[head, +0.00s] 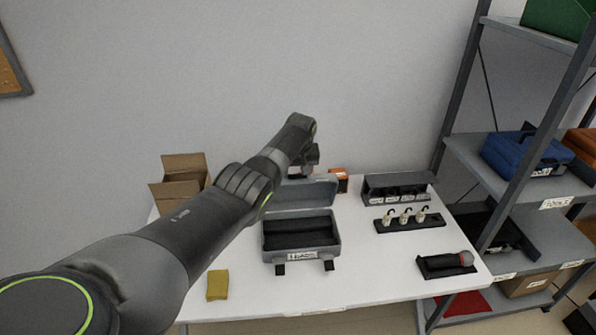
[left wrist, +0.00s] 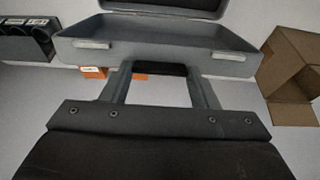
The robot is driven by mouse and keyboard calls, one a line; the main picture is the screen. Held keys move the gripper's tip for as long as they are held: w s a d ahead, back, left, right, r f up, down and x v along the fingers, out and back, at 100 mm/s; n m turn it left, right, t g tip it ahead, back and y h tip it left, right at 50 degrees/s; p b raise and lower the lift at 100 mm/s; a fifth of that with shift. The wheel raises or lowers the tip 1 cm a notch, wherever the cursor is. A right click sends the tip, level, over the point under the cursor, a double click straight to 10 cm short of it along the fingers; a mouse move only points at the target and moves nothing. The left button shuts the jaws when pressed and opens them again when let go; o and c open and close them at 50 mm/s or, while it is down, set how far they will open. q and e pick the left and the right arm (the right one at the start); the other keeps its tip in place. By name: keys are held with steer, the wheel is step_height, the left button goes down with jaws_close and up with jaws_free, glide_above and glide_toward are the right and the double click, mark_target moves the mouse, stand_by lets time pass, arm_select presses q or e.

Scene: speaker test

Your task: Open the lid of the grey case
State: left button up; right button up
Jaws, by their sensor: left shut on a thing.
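The grey case (head: 328,252) stands on the white table with its front latches and a label facing me. Its lid (head: 318,192) is raised and tipped back behind the base, so the dark inside of the base shows. My left gripper (head: 304,172) is at the lid's far edge, its fingers partly hidden by the arm. In the left wrist view, the lid (left wrist: 165,33) shows its hollow inside and two pale plates on its edge. The left gripper (left wrist: 158,80) is shut at the middle of that edge, with a dark piece between the fingers. My right gripper is not in view.
An open cardboard box (head: 180,190) stands at the left, a yellow cloth (head: 218,285) at front left. An orange box (head: 339,181) is behind the lid. A black compartment tray (head: 400,182), a hook stand (head: 410,224) and a microphone holder (head: 446,270) occupy the right.

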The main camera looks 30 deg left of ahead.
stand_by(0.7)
arm_select(q)
steer(key=o, duration=1.4)
steer(key=shift+r, duration=0.1)
steer(key=shift+r, duration=0.1)
steer(key=shift+s+d+r+p, duration=0.15)
steer(key=shift+r+p, duration=0.15)
steer(key=shift+r, duration=0.25)
steer(key=b+v, duration=0.2)
steer(key=v, duration=1.4)
steer(key=shift+s+d, duration=0.1)
steer(key=shift+s, duration=0.05)
steer(key=shift+c, duration=0.3)
